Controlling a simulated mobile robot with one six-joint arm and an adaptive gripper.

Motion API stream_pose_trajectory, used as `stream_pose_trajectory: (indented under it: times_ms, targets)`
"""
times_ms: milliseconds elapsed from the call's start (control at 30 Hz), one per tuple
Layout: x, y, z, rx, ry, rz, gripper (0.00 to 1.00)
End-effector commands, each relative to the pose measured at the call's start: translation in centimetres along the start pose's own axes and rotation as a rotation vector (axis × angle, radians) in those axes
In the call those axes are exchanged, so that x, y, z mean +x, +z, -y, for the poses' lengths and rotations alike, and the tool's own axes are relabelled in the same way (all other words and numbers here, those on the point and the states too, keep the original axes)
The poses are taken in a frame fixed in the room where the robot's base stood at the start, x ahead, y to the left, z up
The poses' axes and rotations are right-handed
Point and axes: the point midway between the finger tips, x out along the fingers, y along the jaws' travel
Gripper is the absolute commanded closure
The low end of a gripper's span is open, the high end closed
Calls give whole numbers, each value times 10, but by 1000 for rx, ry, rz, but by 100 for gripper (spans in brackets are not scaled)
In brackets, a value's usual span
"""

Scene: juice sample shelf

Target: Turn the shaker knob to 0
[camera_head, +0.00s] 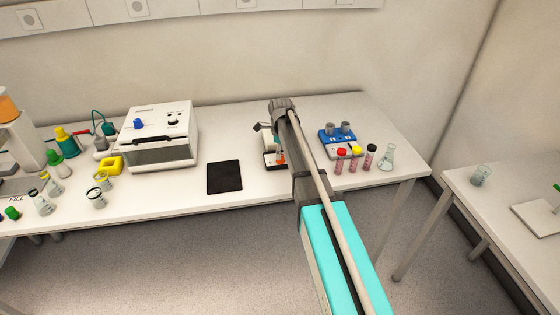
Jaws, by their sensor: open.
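Which device is the shaker I cannot tell for sure. A white box (158,150) with a dark front window stands at the back left of the bench; a blue knob (138,124) and small dark controls are on its sloped top. A blue device (338,138) with two grey cylinders on top stands right of my arm; no knob reading is legible on either. My gripper (264,127) shows only as a small dark part at the far end of my arm, open, above the bench between the two devices. My arm hides much of it. It touches neither device.
A black mat (224,177) lies on the bench (240,120). Capped tubes (355,158) and a flask (387,158) stand at the right edge. Bottles and flasks (58,165) crowd the left. A second table (500,207) stands right.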

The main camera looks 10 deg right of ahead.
Motion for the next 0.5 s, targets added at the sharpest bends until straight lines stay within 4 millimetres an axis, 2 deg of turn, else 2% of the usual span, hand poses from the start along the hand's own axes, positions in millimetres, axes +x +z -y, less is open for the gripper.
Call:
stream_pose_trajectory:
  times_ms: [33, 200, 500]
  targets:
    - [8, 0, 0, 0, 0, 0, 24]
    - [18, 0, 0, 0, 0, 0, 24]
    - [25, -1, 0, 1, 0, 0, 24]
